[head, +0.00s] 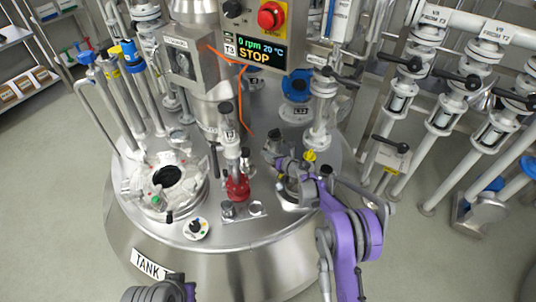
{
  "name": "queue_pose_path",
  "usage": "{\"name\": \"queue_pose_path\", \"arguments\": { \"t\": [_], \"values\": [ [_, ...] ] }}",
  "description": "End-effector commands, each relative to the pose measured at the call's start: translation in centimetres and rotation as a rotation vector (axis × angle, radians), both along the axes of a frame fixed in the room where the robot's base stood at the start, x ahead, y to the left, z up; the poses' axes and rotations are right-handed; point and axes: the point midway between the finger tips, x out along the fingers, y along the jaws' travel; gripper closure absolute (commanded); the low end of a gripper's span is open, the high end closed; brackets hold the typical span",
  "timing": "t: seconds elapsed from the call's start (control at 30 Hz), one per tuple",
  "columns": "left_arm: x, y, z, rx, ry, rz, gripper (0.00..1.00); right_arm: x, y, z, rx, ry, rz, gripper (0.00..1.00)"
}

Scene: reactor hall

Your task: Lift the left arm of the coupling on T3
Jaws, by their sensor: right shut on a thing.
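The tank T3 (128,225) stands in the middle of the head view, with a steel lid crowded with fittings. The coupling (288,187) sits on the right part of the lid, partly covered by my right gripper. My right gripper (294,164) reaches in from the lower right on its purple arm and is shut on a part of the coupling. Which arm of the coupling it holds is too small to tell. A small yellow piece (310,156) shows beside it. Part of my left arm shows at the bottom edge; its gripper is out of the picture.
A control box (260,35) with a red button hangs above, with an orange cable. Valve pipes (445,115) stand at the right. Open floor lies at left.

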Motion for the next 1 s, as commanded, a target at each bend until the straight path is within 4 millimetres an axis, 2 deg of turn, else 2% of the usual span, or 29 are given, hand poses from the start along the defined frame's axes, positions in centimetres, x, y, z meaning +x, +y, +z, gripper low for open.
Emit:
{"name": "queue_pose_path", "arguments": {
  "t": [0.23, 0.43, 1.0],
  "values": [
    [0.0, 0.0, 0.1, 0.0, 0.0, 0.0, 1.0, -0.1, 0.1, 0.0, 0.028, 0.015, 0.0, 1.0],
    [0.0, 0.0, 0.2, 0.0, 0.0, 0.0, 1.0, -0.2, 0.4, 0.2, 0.117, 0.062, 0.0, 1.0],
    [0.0, 0.0, 0.2, 0.0, 0.001, 0.0, 1.0, -1.0, 1.8, 1.8, 0.574, 0.308, 0.001, 1.0]
  ]
}}
